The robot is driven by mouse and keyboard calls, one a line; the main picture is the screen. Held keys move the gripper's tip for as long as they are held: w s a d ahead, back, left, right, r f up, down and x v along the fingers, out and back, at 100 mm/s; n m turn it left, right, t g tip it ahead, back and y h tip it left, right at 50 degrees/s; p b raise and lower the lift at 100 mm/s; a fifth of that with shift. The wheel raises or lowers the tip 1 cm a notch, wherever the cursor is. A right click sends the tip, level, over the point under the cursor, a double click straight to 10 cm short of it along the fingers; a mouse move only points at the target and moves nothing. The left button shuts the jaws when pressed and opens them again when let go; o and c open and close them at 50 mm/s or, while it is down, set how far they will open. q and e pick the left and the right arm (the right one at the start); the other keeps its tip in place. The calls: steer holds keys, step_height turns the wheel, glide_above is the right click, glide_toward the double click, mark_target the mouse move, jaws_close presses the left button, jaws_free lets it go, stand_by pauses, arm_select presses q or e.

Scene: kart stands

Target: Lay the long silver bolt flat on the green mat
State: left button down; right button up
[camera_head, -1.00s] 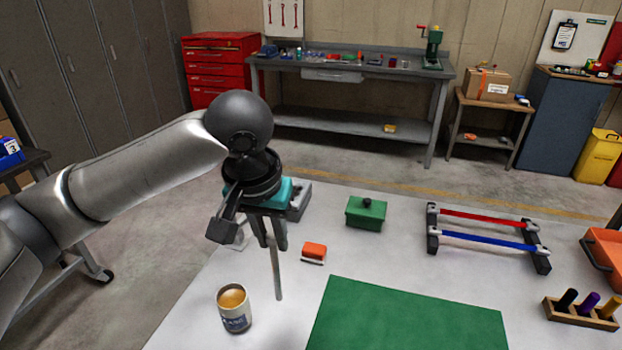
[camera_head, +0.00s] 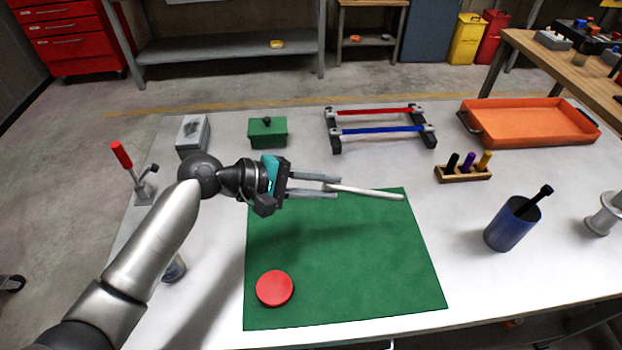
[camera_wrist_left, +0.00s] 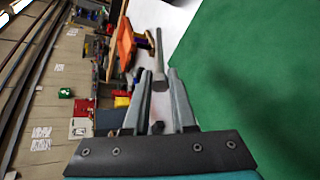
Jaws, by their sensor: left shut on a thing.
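The long silver bolt (camera_head: 370,192) is held at one end by my left gripper (camera_head: 328,184), which is shut on it. In the head view the bolt points right, close to level with a slight slant, over the far edge of the green mat (camera_head: 340,270). In the left wrist view the bolt (camera_wrist_left: 160,55) sticks out from between the fingers (camera_wrist_left: 158,90), with the green mat (camera_wrist_left: 250,70) to the right. A gap between bolt and mat seems to show, but its height is hard to tell. My right gripper is not in view.
A red disc (camera_head: 275,288) lies on the mat's near left part. Behind the mat stand a green box (camera_head: 267,133) and a rack with red and blue bars (camera_head: 380,131). A blue cup (camera_head: 511,224), a wooden peg holder (camera_head: 463,174) and an orange tray (camera_head: 530,122) are to the right.

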arm_select(q)
steer(key=shift+w+d+f+n+t, duration=0.15)
steer(key=shift+f+n+t, duration=0.15)
steer(key=shift+f+t, duration=0.1)
step_height(320, 180, down, 6)
steer(key=b, duration=0.7)
steer(key=shift+f+b, duration=0.25)
steer(key=shift+b, duration=0.05)
steer(key=shift+f, duration=0.35)
steer(key=shift+f+b, duration=0.35)
steer(key=shift+b, duration=0.05)
steer(key=shift+f+b, duration=0.3)
steer(key=shift+f, duration=0.15)
steer(key=c, duration=1)
jaws_free()
steer(key=o, duration=0.3)
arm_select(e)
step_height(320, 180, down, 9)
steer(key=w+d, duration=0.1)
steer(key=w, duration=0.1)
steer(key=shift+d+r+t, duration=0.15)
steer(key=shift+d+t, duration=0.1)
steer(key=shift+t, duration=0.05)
arm_select(q)
steer(key=shift+o, duration=0.2)
